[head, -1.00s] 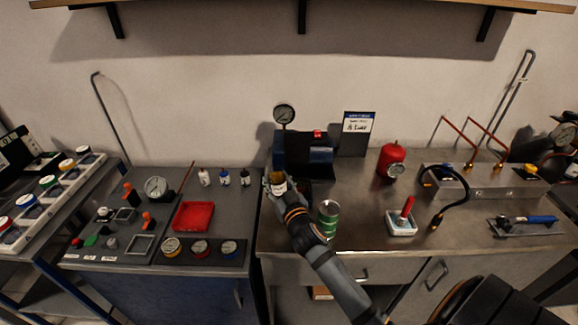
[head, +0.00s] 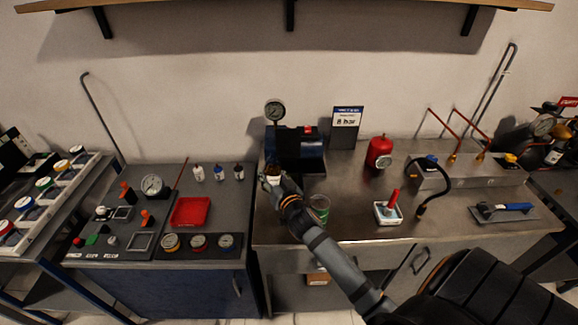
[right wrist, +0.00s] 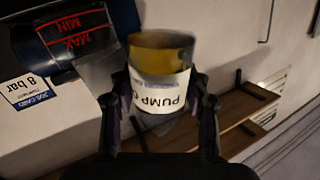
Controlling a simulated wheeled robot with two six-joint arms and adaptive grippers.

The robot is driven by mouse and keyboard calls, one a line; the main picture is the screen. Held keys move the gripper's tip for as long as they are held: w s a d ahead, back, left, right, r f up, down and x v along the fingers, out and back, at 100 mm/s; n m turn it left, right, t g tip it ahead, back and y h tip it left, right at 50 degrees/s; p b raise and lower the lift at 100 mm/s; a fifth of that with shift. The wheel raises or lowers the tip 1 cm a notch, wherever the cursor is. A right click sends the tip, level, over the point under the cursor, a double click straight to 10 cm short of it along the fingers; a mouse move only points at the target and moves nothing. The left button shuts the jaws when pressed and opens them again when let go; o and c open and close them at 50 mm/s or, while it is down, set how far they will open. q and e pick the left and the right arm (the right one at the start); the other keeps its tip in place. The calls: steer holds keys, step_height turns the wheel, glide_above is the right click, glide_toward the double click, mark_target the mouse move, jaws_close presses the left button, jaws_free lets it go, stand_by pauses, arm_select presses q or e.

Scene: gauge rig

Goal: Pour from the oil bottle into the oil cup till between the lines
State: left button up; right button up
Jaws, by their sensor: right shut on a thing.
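My right gripper (head: 273,176) is shut on the oil bottle (right wrist: 162,68), which holds amber oil and has a white "PUMP O..." label. In the head view the bottle (head: 271,171) is in front of the blue pump unit (head: 300,152). It looks roughly upright; its mouth is hidden in the wrist view. The oil cup (right wrist: 70,35), dark and round with red MAX and MIN lines, is beside the bottle in the wrist view, with a gap between them. I cannot make out its oil level. My left gripper is not in view.
A green can (head: 319,209) is close to my right forearm. A red tank (head: 379,151) stands further right. A red tray (head: 190,212) is on the left bench.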

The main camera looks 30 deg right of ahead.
steer(key=r+m+p, duration=0.1)
steer(key=p, duration=0.1)
steer(key=r+m+p, duration=0.1)
steer(key=p, duration=0.1)
steer(key=shift+w+d+r+g+y+p, duration=0.1)
steer(key=shift+d+r+g+y+p, duration=0.2)
steer(key=shift+d+g+y, duration=0.1)
steer(key=shift+d+f+m, duration=0.15)
steer(key=shift+f+m, duration=0.15)
steer(key=shift+w+d+m+g+p, duration=0.1)
steer(key=shift+d+m+g+p, duration=0.2)
steer(key=shift+m, duration=0.2)
steer(key=shift+a+f+m+y, duration=0.15)
steer(key=shift+f+m+y, duration=0.15)
steer(key=shift+m+y, duration=0.15)
steer(key=shift+a+f+m+g+y, duration=0.1)
steer(key=shift+a+m+g+y, duration=0.15)
steer(key=shift+m, duration=0.2)
steer(key=shift+a+f+m+g+y+b, duration=0.3)
steer(key=shift+m+y+b, duration=0.2)
steer(key=shift+m+b, duration=0.4)
steer(key=shift+s+f+m+b, duration=0.2)
steer(key=shift+f+m+b, duration=0.1)
steer(key=shift+m+b, duration=0.25)
steer(key=shift+a+g+y, duration=0.1)
steer(key=shift+g+y, duration=0.15)
steer(key=shift+y, duration=0.05)
